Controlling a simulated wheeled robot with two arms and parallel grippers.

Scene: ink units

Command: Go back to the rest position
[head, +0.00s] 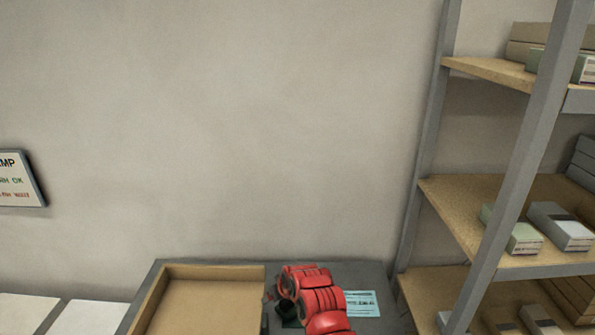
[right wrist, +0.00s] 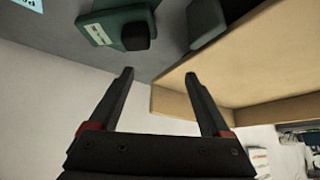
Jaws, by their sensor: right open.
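My right gripper (right wrist: 159,77) is open in the right wrist view, with its two dark fingers apart and nothing between them. In the head view my red right arm comes in from the bottom, right of the open tray, and its fingers cannot be made out clearly there. A dark green unit (right wrist: 112,28) with a white label and a black knob-like part lies beyond the fingertips in the right wrist view. A grey block (right wrist: 207,22) is beside it. My left gripper is not in view.
A shallow tan tray (head: 215,272) sits on the grey table (head: 142,300) left of my arm; its wall (right wrist: 170,98) is close to one finger. A light blue card (head: 363,304) lies to the right. A shelf rack (head: 480,215) with boxes stands at right.

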